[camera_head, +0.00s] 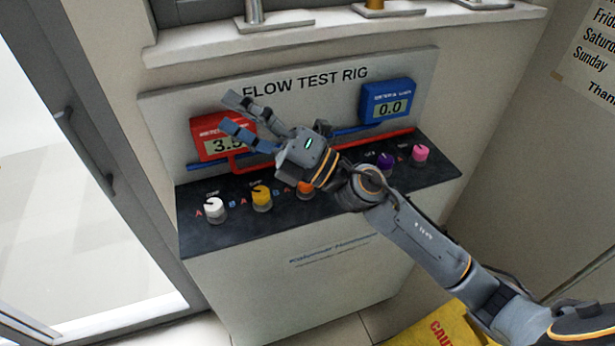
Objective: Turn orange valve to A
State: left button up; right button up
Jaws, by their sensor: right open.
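The orange valve (304,190) is a knob on the black top of the flow test rig. It is partly hidden by my right gripper, and its pointer and letters cannot be read. My right gripper (237,116) is open and empty. Its arm comes in from the lower right, and its fingers point up and left, over the red meter and above the knob row. The fingers are not around the orange valve; the gripper's body and wrist lie over and beside it. My left gripper is not in view.
A white knob (215,206) and a yellow knob (261,195) stand left of the orange one; purple (385,161) and pink (420,153) knobs stand right. Behind are a red meter (207,149), a blue meter (388,101) and pipes. A yellow caution sign (440,331) lies low in front.

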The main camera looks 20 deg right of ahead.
jog(key=s+a+f+n+g, duration=0.2)
jog(key=a+f+n+g, duration=0.1)
jog(key=n+g, duration=0.6)
jog(key=n+g+h, duration=0.1)
jog(key=n+h, duration=0.3)
jog(key=h, duration=1.2)
send_near(306, 184)
jog(key=shift+y, duration=0.3)
jog(key=p+x, duration=0.1)
jog(key=x, duration=0.2)
jog(key=p+x, duration=0.1)
jog(key=x, duration=0.2)
jog(key=w+d+p+x, duration=0.1)
jog(key=x, duration=0.2)
jog(key=shift+w+f, duration=0.1)
jog(key=shift+f, duration=0.05)
jog(key=shift+c, duration=0.2)
jog(key=c, duration=1.1)
